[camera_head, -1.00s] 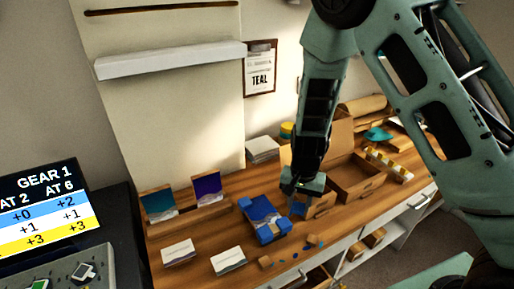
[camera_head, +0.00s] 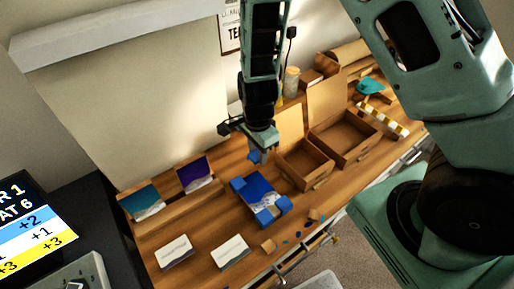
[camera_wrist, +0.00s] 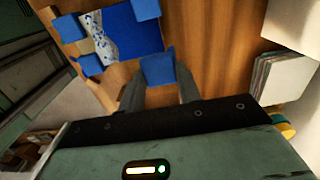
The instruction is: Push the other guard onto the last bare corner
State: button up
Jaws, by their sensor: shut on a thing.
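The blue and white resin panel (camera_head: 255,192) lies on the wooden bench, and it also shows in the wrist view (camera_wrist: 130,40). In the wrist view, blue guards cover three of its corners: a left guard (camera_wrist: 69,28), a lower-left guard (camera_wrist: 90,65) and a top-right guard (camera_wrist: 146,9). The corner nearest my gripper looks bare. My gripper (camera_head: 258,152) is shut on another blue guard (camera_wrist: 157,70), just beyond the panel's far edge in the head view. The held guard is close to the bare corner; I cannot tell whether they touch.
Two open cardboard boxes, a smaller one (camera_head: 303,168) and a larger one (camera_head: 345,140), stand right of the panel. A teal sample (camera_head: 141,203) and a purple sample (camera_head: 195,176) stand at left. White cards (camera_head: 174,252) and small loose pieces (camera_head: 268,245) lie near the front.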

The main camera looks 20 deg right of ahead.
jog(key=b, duration=0.4)
send_over(258, 174)
jog(key=f, duration=0.4)
jog(key=shift+w+d+f, duration=0.1)
jog(key=shift+w+f, duration=0.15)
jog(key=shift+w, duration=0.05)
jog(key=shift+f, duration=0.35)
jog(key=shift+f, duration=0.2)
jog(key=shift+f, duration=0.25)
jog(key=shift+f, duration=0.2)
dwell(0.5)
jog(key=shift+f, duration=0.25)
jog(key=shift+s, duration=0.15)
dwell(0.5)
jog(key=o, duration=1)
